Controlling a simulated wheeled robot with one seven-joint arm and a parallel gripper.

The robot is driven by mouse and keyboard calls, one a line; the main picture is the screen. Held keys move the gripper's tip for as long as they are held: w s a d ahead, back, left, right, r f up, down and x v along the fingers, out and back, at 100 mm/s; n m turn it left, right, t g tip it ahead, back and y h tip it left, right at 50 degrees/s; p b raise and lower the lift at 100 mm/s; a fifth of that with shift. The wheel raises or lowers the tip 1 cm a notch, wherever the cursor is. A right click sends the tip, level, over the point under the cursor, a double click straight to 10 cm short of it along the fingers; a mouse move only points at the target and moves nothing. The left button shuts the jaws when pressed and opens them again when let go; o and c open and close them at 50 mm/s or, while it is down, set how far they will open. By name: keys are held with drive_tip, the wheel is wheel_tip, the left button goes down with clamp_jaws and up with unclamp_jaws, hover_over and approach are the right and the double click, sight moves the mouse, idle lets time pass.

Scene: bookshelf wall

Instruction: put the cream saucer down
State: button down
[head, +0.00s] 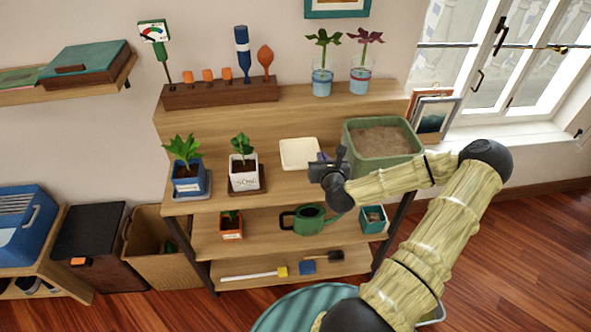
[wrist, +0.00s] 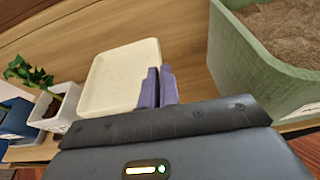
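The cream saucer (head: 299,153), square with a low rim, is at the middle shelf board between the white plant pot and the green planter. It also shows in the wrist view (wrist: 112,80). My gripper (head: 322,157) is at its right side. In the wrist view the two purple fingers (wrist: 160,88) are close together, one on each side of the saucer's right rim, so they look shut on it. The saucer looks about level. I cannot tell whether its underside touches the board. The rim between the fingers is mostly hidden.
The green planter (head: 354,148) with soil stands close to the right of my gripper. A white pot (head: 243,179) and a blue pot (head: 188,186) with plants stand to the left. The wooden board (head: 290,190) is bare in front of the saucer. A raised step (head: 290,110) is behind.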

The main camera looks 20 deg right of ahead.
drive_tip(key=shift+w, duration=0.2)
drive_tip(key=shift+s, duration=0.15)
drive_tip(key=shift+f, duration=0.1)
wheel_tip(320, 180, down, 6)
idle(0.3)
drive_tip(key=shift+f, duration=1.85)
drive_tip(key=shift+f, duration=0.1)
